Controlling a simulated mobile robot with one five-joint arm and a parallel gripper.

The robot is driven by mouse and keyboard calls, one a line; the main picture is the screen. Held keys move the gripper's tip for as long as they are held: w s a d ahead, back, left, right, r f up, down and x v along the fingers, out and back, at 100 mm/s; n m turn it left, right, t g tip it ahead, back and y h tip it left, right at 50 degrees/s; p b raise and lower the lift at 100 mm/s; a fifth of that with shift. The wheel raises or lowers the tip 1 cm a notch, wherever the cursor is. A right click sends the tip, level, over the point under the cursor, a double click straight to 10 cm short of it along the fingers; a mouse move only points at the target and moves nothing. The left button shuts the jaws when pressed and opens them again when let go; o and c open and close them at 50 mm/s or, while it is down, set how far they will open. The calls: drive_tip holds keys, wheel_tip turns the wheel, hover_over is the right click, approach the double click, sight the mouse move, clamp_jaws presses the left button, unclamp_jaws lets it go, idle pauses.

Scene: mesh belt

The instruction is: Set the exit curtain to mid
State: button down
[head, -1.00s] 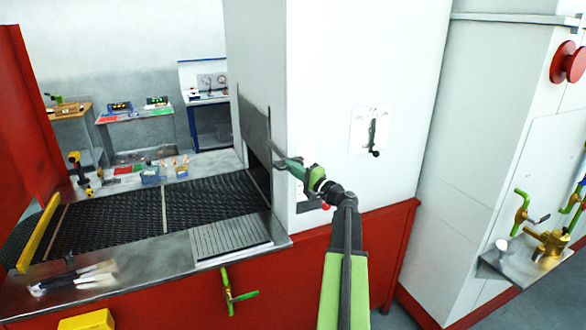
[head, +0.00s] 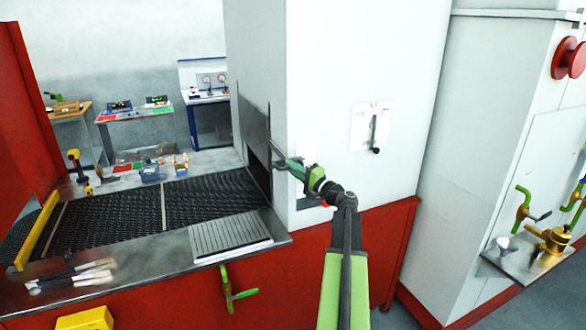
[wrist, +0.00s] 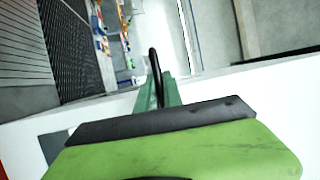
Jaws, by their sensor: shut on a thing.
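The exit curtain (head: 254,128) is a grey metal plate at the tunnel mouth of the white housing. It hangs partway, with a dark opening below it. My gripper (head: 280,163) is at the curtain's lower right edge, shut on a dark handle. In the wrist view the dark curved handle (wrist: 154,66) rises between the green fingers. The exact contact at the fingertips is too small to make out in the head view. A white scale plate (head: 360,127) with a dark slot and a black knob is on the housing to the right; its marks are unreadable.
The black mesh belt (head: 110,215) runs out of the opening to the left. A ribbed metal plate (head: 230,236) lies in front of it. Brushes (head: 80,277) lie on the front ledge. A green valve handle (head: 232,292) sticks out below. The red base (head: 380,235) runs under the housing.

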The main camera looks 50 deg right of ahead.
wheel_tip(320, 180, down, 8)
drive_tip(key=b, duration=0.6)
drive_tip(key=c, duration=1.5)
unclamp_jaws()
drive_tip(key=s+f+b, duration=0.3)
drive_tip(key=s, duration=1.4)
drive_tip(key=shift+s, duration=0.15)
drive_tip(key=shift+d, duration=0.1)
